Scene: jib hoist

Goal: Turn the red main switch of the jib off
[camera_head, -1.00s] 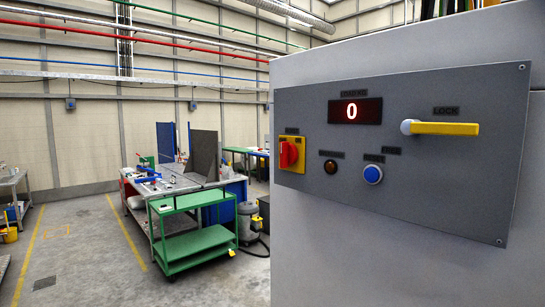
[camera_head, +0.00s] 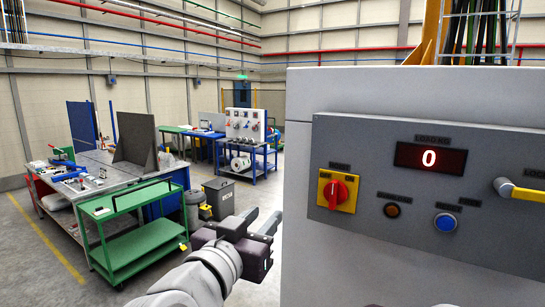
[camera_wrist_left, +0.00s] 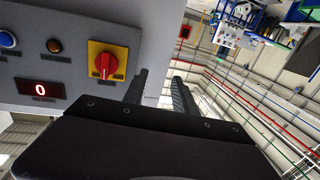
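The red main switch (camera_head: 335,193) is a knob on a yellow square plate at the left end of the grey panel (camera_head: 330,245). Its handle looks roughly upright. It also shows in the left wrist view (camera_wrist_left: 105,65), where the picture is upside down. My left gripper (camera_head: 266,218) is to the left of the switch and a little lower in the head view, beside the cabinet edge. Its two fingers are apart, with nothing between them, and do not touch the switch. My right gripper is not in view.
The panel also holds a red display reading 0 (camera_head: 430,158), an amber lamp (camera_head: 391,210), a blue button (camera_head: 445,222) and a yellow lock handle (camera_head: 520,190). A green cart (camera_head: 130,200) and workbenches stand to the left on open floor.

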